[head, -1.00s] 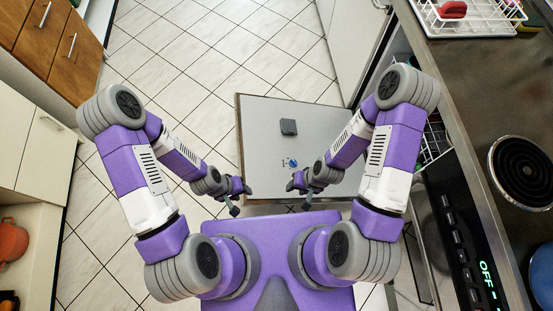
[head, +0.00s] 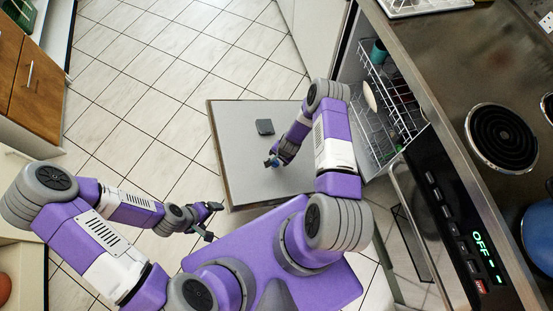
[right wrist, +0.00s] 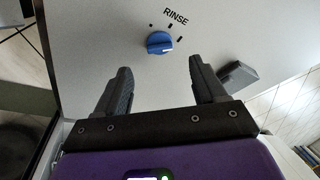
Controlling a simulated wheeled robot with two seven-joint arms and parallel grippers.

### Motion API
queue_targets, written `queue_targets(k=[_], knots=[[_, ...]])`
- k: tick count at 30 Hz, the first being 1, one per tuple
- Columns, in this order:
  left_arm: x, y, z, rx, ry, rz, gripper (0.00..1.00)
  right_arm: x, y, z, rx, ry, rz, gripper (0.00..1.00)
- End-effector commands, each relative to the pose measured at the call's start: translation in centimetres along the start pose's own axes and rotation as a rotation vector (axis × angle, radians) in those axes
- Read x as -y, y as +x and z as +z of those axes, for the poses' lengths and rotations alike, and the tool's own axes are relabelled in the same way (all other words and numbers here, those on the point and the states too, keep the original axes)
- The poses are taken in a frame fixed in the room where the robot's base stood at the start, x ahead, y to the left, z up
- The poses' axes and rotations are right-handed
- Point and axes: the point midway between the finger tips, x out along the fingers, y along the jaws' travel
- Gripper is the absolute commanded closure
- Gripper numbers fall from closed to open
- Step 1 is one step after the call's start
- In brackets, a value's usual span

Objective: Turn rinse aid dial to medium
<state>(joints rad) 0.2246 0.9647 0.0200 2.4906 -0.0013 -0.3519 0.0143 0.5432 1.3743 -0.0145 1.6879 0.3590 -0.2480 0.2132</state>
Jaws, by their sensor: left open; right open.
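The blue rinse aid dial (right wrist: 159,43) sits on the light grey inner face of the open dishwasher door (head: 237,180). The word RINSE and several dark marks of growing size stand around it; I cannot tell surely which mark it points to. My right gripper (right wrist: 159,68) is open and empty, its fingers pointing at the door on either side of the dial's line, a little short of it. In the head view my right gripper (head: 272,163) is over the door and largely covers the dial. My left gripper (head: 213,221) is open and empty over the floor, left of the door.
A dark grey block (head: 265,127) is on the door, close to the right finger's side in the right wrist view (right wrist: 240,76). The dishwasher rack (head: 385,105) with dishes is at the right, under the counter with the coil hob (head: 502,137). Tiled floor at left is clear.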

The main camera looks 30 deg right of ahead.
Motion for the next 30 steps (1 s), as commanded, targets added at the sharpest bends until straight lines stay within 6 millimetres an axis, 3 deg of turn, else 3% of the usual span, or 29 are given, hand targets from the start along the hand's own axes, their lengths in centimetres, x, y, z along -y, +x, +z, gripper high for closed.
queue_targets(k=[15,27,30], knots=[[1.1,2.8,-0.1,0.000,0.000,0.000,0.10,-0.2,7.2,-0.5,-0.008,0.022,0.000,0.30],[1.1,3.0,-0.1,0.000,0.000,0.000,0.10,-0.1,7.9,-0.6,-0.008,0.022,0.000,0.30],[1.1,3.0,-0.1,0.000,0.000,0.000,0.10,-0.1,7.9,-0.6,-0.008,0.022,0.000,0.44]])
